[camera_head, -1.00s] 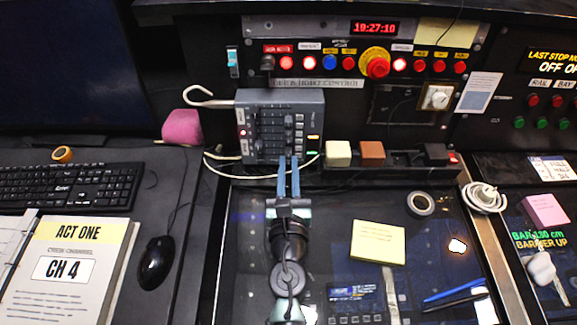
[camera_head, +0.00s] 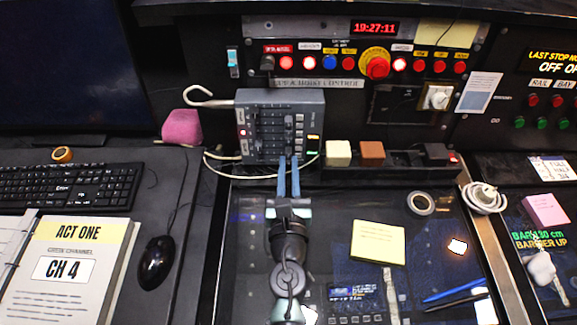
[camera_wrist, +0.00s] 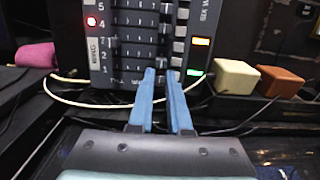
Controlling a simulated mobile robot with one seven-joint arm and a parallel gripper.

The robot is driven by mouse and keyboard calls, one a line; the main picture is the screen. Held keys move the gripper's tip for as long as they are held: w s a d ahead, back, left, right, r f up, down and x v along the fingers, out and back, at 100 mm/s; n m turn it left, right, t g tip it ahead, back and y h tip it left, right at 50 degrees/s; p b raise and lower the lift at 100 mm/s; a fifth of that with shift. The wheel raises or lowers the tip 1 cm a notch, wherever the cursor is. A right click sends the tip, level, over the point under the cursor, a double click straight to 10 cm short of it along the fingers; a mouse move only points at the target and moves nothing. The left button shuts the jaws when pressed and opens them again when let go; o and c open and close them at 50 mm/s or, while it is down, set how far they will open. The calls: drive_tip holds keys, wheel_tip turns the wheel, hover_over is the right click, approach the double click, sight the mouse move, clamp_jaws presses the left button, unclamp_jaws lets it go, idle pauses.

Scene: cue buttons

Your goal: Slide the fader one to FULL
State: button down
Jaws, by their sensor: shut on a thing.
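The grey fader console (camera_head: 311,97) stands upright at the back of the desk. In the wrist view its rows are numbered up the left side, with row 1 (camera_wrist: 104,68) lowest. Dark fader caps (camera_wrist: 166,30) line up above my fingers. My gripper (camera_head: 289,157), with two blue fingers, reaches the console's lower edge. In the wrist view my gripper (camera_wrist: 160,72) is at the bottom row, right of its middle, fingertips close together on the fader one cap. The fingers mostly hide that cap, so its exact setting is unclear.
A white cable (camera_head: 225,172) loops below the console. Cream (camera_head: 338,153) and brown (camera_head: 372,153) blocks sit to its right. A red mushroom button (camera_head: 377,66) and lit buttons are above. A white hook (camera_head: 200,97) sticks out left. The dark glass desk below holds a yellow note (camera_head: 377,241).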

sight(258, 153)
drive_tip(key=a, duration=0.6)
drive_tip(key=shift+a, duration=0.25)
drive_tip(key=c, duration=0.8)
unclamp_jaws()
drive_tip(key=shift+c, duration=0.2)
drive_tip(key=s+b, duration=0.1)
drive_tip(key=s, duration=1)
drive_tip(key=shift+s+f, duration=0.1)
drive_tip(key=shift+s, duration=0.25)
drive_tip(key=shift+s+b, duration=0.35)
drive_tip(key=shift+s, duration=0.3)
